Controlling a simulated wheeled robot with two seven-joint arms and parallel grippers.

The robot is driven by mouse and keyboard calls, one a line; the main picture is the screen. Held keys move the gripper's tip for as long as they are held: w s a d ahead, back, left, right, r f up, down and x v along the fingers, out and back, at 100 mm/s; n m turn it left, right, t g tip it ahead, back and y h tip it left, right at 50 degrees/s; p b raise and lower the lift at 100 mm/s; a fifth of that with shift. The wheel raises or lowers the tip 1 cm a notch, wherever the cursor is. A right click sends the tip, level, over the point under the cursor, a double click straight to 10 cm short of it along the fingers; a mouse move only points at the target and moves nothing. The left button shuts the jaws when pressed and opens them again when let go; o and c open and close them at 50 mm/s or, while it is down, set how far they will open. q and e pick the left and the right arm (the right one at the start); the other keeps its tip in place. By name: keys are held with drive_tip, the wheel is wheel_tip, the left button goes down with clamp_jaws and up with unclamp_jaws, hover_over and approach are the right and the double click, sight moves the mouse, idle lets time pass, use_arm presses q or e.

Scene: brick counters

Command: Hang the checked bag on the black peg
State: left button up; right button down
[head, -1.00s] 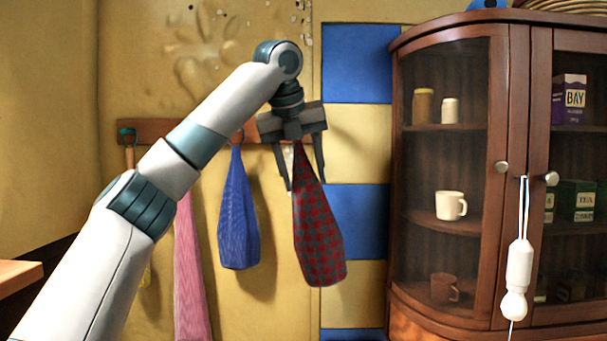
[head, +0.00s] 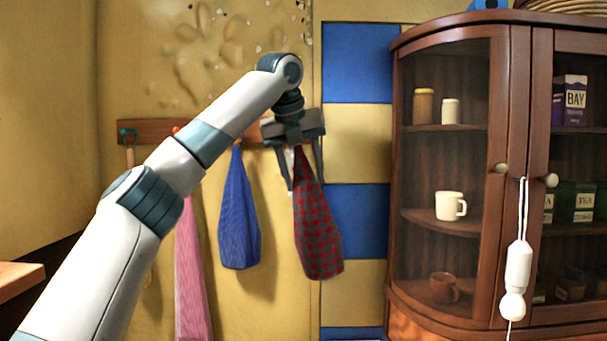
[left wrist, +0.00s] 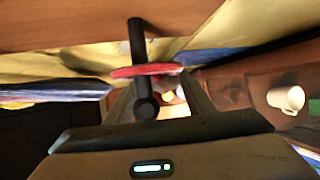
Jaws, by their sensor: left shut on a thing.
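The red-and-dark checked bag (head: 317,235) hangs from my left gripper (head: 304,184) in front of the wall rail. The gripper is shut on its top part, with the bag hanging slightly tilted below the fingers. The black peg (left wrist: 138,45) shows in the left wrist view, with its round end towards the camera. A red band, seemingly the bag's loop (left wrist: 125,72), crosses the peg there. It looks to be around the peg, but I cannot be sure. In the head view my gripper hides the peg. My right gripper is out of view.
The wooden rail (head: 150,130) also carries a blue bag (head: 238,215) and a pink cloth (head: 188,265), close left of the checked bag. A glass-fronted cabinet (head: 510,200) stands to the right, with a white pull (head: 517,265) hanging at its front.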

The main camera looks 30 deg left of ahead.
use_arm(q)
drive_tip(key=shift+w+a+f, duration=0.15)
drive_tip(key=shift+w+f, duration=0.05)
drive_tip(key=shift+f, duration=0.15)
idle(0.6)
drive_tip(key=o, duration=1.2)
drive_tip(key=shift+c, duration=0.2)
drive_tip(key=shift+r, duration=0.1)
drive_tip(key=shift+s+r, duration=0.25)
drive_tip(key=shift+r, duration=0.25)
drive_tip(key=b+v, duration=0.1)
drive_tip(key=v, duration=1.5)
